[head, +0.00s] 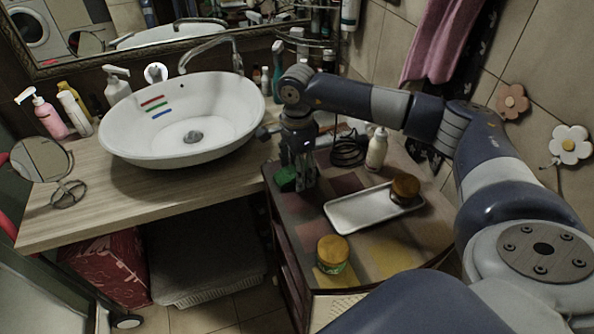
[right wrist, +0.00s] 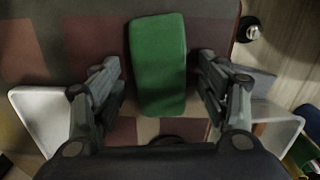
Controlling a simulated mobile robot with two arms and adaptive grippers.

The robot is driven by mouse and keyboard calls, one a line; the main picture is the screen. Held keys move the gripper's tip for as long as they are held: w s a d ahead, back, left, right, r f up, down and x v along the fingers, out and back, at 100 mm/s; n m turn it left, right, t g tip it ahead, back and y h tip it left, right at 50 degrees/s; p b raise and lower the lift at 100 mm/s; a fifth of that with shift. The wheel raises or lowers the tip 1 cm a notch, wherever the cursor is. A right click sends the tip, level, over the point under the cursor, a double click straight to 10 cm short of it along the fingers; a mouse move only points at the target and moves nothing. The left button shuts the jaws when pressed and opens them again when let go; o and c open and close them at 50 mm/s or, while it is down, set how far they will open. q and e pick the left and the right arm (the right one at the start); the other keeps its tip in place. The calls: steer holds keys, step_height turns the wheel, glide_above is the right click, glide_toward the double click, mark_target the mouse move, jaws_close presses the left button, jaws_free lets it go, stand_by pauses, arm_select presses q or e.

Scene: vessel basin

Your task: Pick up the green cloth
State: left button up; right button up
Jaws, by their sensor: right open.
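The green cloth (right wrist: 158,65) is a folded, block-like green piece in the right wrist view. In the head view part of it (head: 285,179) shows near the left edge of the patterned cabinet top (head: 385,255), partly hidden by my gripper. My right gripper (right wrist: 160,70) is open, with one finger on each side of the cloth and a gap visible to each finger. In the head view the right gripper (head: 301,178) points down over the cloth. I cannot tell its exact height above the top. My left gripper is not in view.
A white tray (head: 350,212) with a brown-lidded jar (head: 405,188) lies right of the gripper. A yellow-lidded jar (head: 332,254) stands in front. A pale bottle (head: 377,149) and dark coiled cable (head: 347,150) are behind. The white basin (head: 182,120) is left.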

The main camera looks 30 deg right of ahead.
steer(key=c, duration=1)
